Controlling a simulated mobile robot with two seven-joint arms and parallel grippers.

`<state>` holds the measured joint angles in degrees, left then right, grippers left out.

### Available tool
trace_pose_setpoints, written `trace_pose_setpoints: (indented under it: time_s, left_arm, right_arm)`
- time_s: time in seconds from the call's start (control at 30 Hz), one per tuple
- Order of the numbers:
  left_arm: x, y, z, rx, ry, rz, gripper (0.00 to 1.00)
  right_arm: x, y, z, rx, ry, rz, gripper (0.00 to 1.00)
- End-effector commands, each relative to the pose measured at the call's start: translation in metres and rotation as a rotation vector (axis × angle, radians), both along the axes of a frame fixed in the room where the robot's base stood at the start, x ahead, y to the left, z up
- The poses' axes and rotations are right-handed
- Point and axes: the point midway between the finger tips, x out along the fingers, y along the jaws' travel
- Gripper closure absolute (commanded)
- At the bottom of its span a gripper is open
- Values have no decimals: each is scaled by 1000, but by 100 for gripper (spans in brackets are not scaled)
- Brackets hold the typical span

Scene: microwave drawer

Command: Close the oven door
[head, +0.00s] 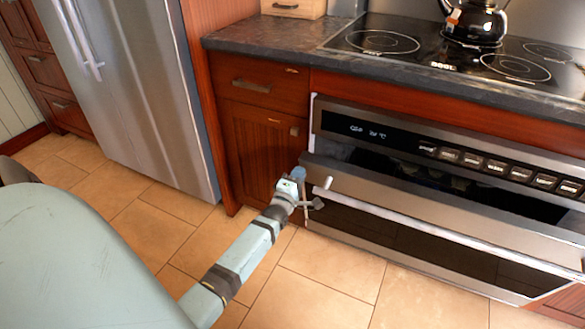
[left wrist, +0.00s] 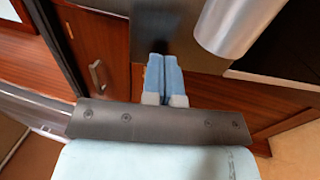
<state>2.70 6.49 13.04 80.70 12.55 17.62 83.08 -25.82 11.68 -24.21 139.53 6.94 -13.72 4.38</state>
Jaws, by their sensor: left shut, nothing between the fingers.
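The oven door (head: 425,200) hangs partly open, its top edge tilted out from the oven (head: 335,122). A dark gap shows between it and the control panel. A long silver handle (head: 440,232) runs along the door's front; a silver cylinder, apparently the handle (left wrist: 238,25), shows large at the top of the left wrist view. My left gripper (head: 299,173) is at the left end of the door, near the handle's end. Its blue fingers (left wrist: 162,75) are pressed together and empty. I cannot tell whether they touch the door. My right gripper is not in view.
A wooden cabinet (head: 262,150) stands left of the oven, with a steel fridge (head: 140,90) farther left. A black kettle (head: 475,22) stands on the cooktop (head: 430,50) above. The tiled floor (head: 330,280) before the oven is clear.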

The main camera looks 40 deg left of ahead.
Motion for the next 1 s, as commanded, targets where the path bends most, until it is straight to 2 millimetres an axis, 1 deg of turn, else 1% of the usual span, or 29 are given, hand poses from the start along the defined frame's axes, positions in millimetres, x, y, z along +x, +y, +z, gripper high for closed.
trace_pose_setpoints:
  time_s: [0.13, 0.4, 0.47, 0.53, 0.63, 0.73, 0.8, 0.9, 1.0]
  left_arm:
    - [6, 2, 1, 0, 0, 0, 100]
    - [7, 2, 2, 0, 0, 0, 100]
    - [7, 2, 2, 0, 1, 0, 100]
    - [13, 4, 6, -2, 11, 1, 100]
    - [31, 10, 16, -12, 48, 2, 100]
    - [57, 17, 23, -27, 97, 2, 100]
    - [73, 22, 21, -33, 113, 1, 100]
    - [93, 27, 21, -33, 118, 0, 100]
    - [105, 30, 24, -33, 118, 0, 100]
  right_arm:
    - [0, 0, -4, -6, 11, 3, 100]
    - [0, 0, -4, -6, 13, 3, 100]
    - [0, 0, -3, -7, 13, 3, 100]
    - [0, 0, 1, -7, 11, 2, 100]
    - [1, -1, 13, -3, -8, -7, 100]
    - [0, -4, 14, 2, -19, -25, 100]
    - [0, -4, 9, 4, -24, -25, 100]
    - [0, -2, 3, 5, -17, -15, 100]
    - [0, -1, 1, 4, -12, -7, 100]
